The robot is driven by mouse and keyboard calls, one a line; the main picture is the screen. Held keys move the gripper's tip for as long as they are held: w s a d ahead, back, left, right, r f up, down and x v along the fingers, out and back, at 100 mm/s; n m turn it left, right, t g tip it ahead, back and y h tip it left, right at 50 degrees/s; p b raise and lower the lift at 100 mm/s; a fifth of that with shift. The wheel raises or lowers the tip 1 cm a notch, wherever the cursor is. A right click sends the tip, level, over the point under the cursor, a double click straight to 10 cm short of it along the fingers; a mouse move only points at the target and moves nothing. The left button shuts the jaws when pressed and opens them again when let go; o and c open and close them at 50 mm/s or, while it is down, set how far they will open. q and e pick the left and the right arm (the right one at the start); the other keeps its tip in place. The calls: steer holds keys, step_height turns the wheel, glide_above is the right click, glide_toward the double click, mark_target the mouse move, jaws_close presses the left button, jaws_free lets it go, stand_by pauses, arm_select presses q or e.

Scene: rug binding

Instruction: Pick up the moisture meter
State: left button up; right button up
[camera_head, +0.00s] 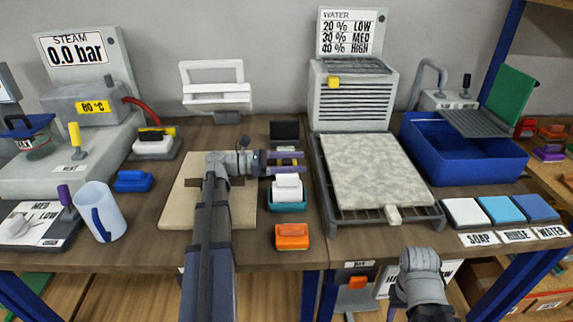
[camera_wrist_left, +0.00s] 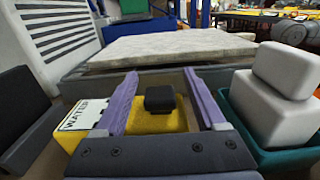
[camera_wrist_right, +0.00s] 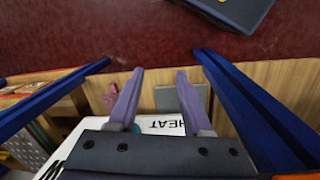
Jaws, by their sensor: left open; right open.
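A yellow object with a black block on top, which looks like the moisture meter, lies between the fingers of my left gripper (camera_wrist_left: 160,90) in the left wrist view (camera_wrist_left: 158,122). A white label reading WATER shows at its left. In the head view only a little yellow shows between the purple fingers of the left gripper (camera_head: 291,163). The left gripper is open around it; I cannot tell whether either finger touches it. My right gripper (camera_wrist_right: 158,80) is open and empty in the right wrist view, low in front of the bench.
A teal tray (camera_head: 287,203) with a white block stands close beside the left gripper, with an orange block (camera_head: 292,236) in front. A black block (camera_head: 285,130) stands behind. The rack with a pale rug piece (camera_head: 375,170) is to the right. A white jug (camera_head: 102,211) stands left.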

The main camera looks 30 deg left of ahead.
arm_select(q)
jaws_close()
stand_by(0.6)
